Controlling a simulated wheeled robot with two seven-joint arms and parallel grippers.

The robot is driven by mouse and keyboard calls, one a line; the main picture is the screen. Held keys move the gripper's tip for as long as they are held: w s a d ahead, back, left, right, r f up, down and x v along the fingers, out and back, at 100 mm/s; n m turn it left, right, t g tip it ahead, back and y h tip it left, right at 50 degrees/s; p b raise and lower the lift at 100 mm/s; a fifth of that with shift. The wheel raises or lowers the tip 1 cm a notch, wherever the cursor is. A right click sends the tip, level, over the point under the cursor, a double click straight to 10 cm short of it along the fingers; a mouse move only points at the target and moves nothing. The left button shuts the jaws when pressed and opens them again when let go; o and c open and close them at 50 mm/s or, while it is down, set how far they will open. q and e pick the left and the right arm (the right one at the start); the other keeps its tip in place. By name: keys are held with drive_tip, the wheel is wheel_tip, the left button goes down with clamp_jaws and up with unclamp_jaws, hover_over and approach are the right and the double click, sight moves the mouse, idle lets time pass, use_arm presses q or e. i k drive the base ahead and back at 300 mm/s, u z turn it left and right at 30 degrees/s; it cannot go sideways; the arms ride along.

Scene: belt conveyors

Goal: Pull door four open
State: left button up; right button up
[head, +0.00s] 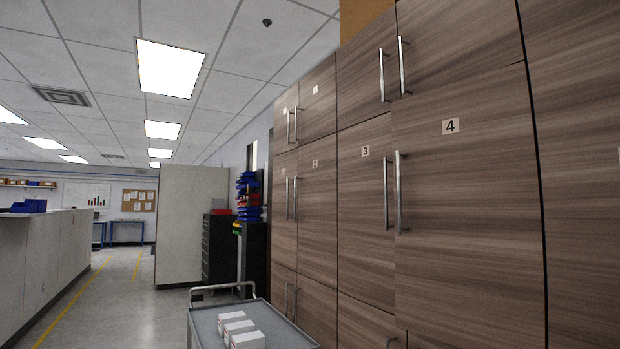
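Door four (465,200) is a brown wood-grain cabinet door on the right, with a small label "4" near its top. Its metal bar handle (401,193) stands upright along the door's left edge. The door looks closed and flush with its neighbours. Door three (362,200), labelled "3", is just to its left and looks closed, with its own upright handle (386,194) along its right edge. The two handles are close side by side. Neither of my grippers shows in the head view.
A grey cart (205,326) with several white boxes (247,340) stands low in front of the cabinets, left of door four. Farther back are a dark drawer cabinet (218,250) and a pale partition (185,220). A long counter (45,265) runs along the left; the aisle floor (135,300) is clear.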

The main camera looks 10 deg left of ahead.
sight(470, 264)
drive_tip(key=u, duration=0.3)
drive_tip(key=k, duration=0.1)
drive_tip(key=z, duration=1.25)
drive_tip(key=i, duration=1.55)
drive_tip(key=u, duration=0.45)
